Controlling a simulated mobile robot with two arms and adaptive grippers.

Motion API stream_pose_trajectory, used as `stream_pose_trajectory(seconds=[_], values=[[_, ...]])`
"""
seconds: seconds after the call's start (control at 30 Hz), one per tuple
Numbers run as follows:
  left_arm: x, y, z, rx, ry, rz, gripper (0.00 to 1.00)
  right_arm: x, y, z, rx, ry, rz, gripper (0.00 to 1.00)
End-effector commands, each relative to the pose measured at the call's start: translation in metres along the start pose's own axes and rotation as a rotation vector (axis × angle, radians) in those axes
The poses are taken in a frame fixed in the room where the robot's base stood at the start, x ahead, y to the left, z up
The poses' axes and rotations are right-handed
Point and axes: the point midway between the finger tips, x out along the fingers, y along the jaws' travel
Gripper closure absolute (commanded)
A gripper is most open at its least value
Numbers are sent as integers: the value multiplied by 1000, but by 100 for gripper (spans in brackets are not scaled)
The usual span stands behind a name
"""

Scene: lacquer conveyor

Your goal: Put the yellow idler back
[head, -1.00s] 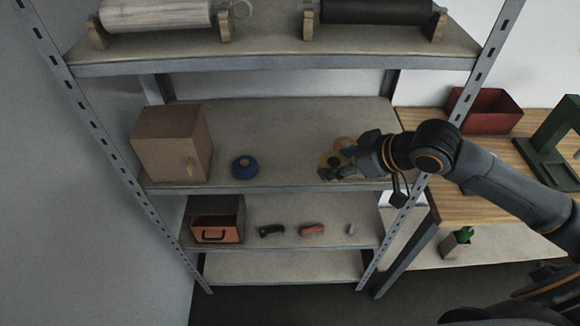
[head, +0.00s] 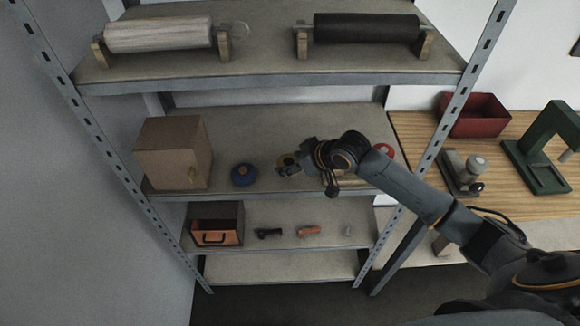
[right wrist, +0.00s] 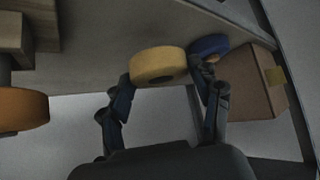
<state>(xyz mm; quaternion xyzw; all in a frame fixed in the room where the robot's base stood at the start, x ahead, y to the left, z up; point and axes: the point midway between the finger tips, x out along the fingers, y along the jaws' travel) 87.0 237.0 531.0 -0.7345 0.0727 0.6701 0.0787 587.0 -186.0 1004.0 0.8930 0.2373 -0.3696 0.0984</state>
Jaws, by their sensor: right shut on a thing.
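The yellow idler (head: 287,160) is a thick disc with a dark centre hole. It is on or just above the middle shelf (head: 290,120), right of the blue idler (head: 244,175); I cannot tell if it touches the shelf. My right gripper (head: 283,169) is shut on it and partly covers it. In the right wrist view the yellow idler (right wrist: 158,66) sits between the fingers, with the blue idler (right wrist: 208,47) close behind. A red idler (head: 384,152) is on the right of that shelf, behind my arm. An orange wheel (right wrist: 22,108) shows at the wrist view's left. My left gripper is out of view.
A cardboard box (head: 172,153) stands left of the blue idler. Two rollers, pale (head: 158,34) and black (head: 366,28), rest on the upper shelf. Small tools and an orange-fronted drawer (head: 214,236) are below. A bench with a red bin (head: 474,115) is right.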

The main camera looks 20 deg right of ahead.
Motion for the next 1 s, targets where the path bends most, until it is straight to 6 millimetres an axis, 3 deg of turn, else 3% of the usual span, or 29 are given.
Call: stream_pose_trajectory(seconds=[0.17, 0.4, 0.73, 0.77, 0.8, 0.87, 1.0], values=[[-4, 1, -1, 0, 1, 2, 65, 14, -1, 0, 1, 2, -1, 72], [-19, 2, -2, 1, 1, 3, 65, 33, 0, 21, 0, 0, 1, 72], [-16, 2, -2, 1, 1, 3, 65, 36, 0, 24, 0, 1, 1, 72], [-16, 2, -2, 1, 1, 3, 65, 36, 0, 25, 0, 0, 1, 35], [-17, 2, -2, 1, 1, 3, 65, 36, 0, 24, 0, 1, 1, 27], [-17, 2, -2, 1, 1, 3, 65, 36, 0, 24, 0, 0, 1, 15], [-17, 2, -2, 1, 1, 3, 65, 36, 0, 24, 0, 0, 1, 14]])
